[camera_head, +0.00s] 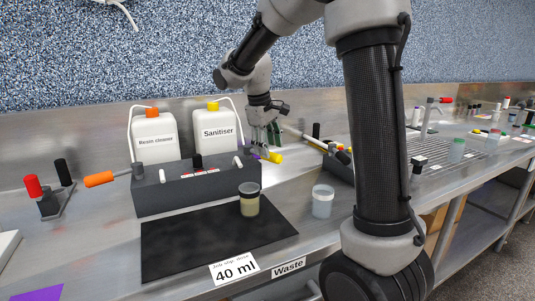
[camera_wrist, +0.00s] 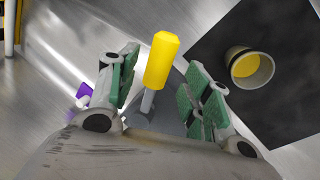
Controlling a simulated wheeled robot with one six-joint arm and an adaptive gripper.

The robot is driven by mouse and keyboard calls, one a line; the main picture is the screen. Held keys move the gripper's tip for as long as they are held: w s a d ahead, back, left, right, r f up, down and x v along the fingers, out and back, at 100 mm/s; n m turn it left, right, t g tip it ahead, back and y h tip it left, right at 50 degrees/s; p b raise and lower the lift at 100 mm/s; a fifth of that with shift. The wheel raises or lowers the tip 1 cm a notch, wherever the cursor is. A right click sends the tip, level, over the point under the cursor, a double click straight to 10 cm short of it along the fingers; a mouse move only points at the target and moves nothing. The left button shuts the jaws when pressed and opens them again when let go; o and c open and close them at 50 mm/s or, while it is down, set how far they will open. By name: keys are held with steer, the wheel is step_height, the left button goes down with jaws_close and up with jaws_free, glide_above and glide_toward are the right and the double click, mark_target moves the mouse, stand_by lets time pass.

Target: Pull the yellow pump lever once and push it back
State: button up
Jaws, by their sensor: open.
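The yellow pump lever (camera_head: 275,158) sticks out from the right end of the dark grey pump box (camera_head: 165,197). In the wrist view the yellow handle (camera_wrist: 162,60) on its grey rod stands between the two green-padded fingers of my gripper (camera_wrist: 160,88). My gripper (camera_head: 262,150) is open, with a gap visible on both sides of the handle. In the head view my gripper is small and partly merges with the lever, so contact is hard to judge there.
An orange lever (camera_head: 100,179) is at the box's left end. A cup with yellowish liquid (camera_head: 249,201) stands on a black mat (camera_head: 185,250), with a clear waste cup (camera_head: 322,201) to its right. White bottles (camera_head: 217,127) stand behind the box.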

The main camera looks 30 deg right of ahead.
steer(key=shift+x, duration=1.7)
steer(key=shift+d, duration=0.1)
jaws_close()
